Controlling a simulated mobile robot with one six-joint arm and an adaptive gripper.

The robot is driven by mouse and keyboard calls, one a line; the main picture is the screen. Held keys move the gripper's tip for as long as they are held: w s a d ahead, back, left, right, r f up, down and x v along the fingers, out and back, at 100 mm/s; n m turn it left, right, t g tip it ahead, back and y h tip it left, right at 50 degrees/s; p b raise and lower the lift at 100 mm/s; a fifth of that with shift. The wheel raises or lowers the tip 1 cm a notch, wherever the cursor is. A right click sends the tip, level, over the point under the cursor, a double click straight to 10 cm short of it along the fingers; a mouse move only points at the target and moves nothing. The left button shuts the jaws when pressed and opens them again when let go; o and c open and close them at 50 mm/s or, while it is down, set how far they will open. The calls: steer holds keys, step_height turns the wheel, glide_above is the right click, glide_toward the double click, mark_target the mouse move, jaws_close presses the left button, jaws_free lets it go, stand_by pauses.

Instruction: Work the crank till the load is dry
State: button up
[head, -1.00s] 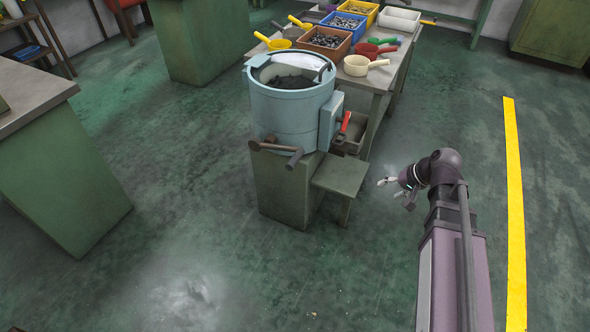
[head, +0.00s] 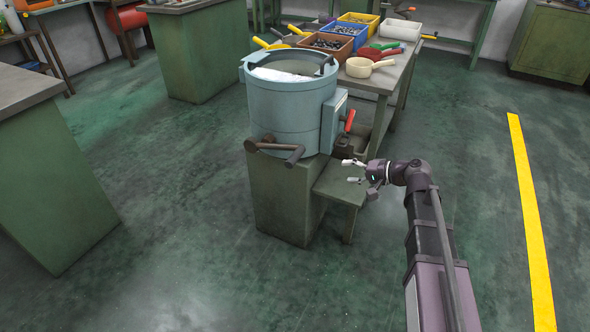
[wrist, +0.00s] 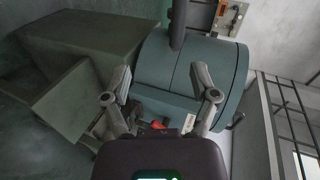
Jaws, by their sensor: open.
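A light blue drum (head: 290,112) stands upright on a green pedestal; its body fills the middle right of the wrist view (wrist: 208,72). The crank (head: 270,145) is on the drum's low front, with a brown knob at left and a dark grip at right. A red-handled lever (head: 349,121) is on the drum's right side, and red also shows between my fingers in the wrist view (wrist: 157,125). My gripper (head: 350,171) is open and empty, right of the drum, apart from crank and lever. The load deep in the drum is hidden; a pale surface shows inside the rim.
A low green stand (head: 341,184) juts right of the pedestal, close to my gripper. Behind, a table (head: 386,82) holds coloured bins and scoops. A grey-topped bench (head: 32,88) stands at left. Floor in front and at right is open, with a yellow line (head: 530,215).

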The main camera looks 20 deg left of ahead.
mark_target(295, 158)
steer(key=shift+w+a+f+m+y+b, duration=0.15)
steer(key=shift+w+a+f+y+b, duration=0.35)
steer(key=shift+a+b, duration=0.45)
steer(key=shift+w+a+f+m+y+b, duration=0.1)
steer(key=shift+w+a+f+y+b, duration=0.2)
steer(key=shift+a+y+b, duration=0.55)
steer(key=shift+w+a+f+m+y+b, duration=0.15)
steer(key=shift+w+a+f+y+b, duration=0.3)
steer(key=shift+b, duration=0.85)
steer(key=shift+a+r, duration=0.15)
steer(key=shift+a, duration=0.1)
steer(key=a, duration=0.9)
steer(key=w+a+f+b, duration=0.1)
steer(key=a, duration=0.3)
steer(key=shift+a, duration=0.3)
jaws_close()
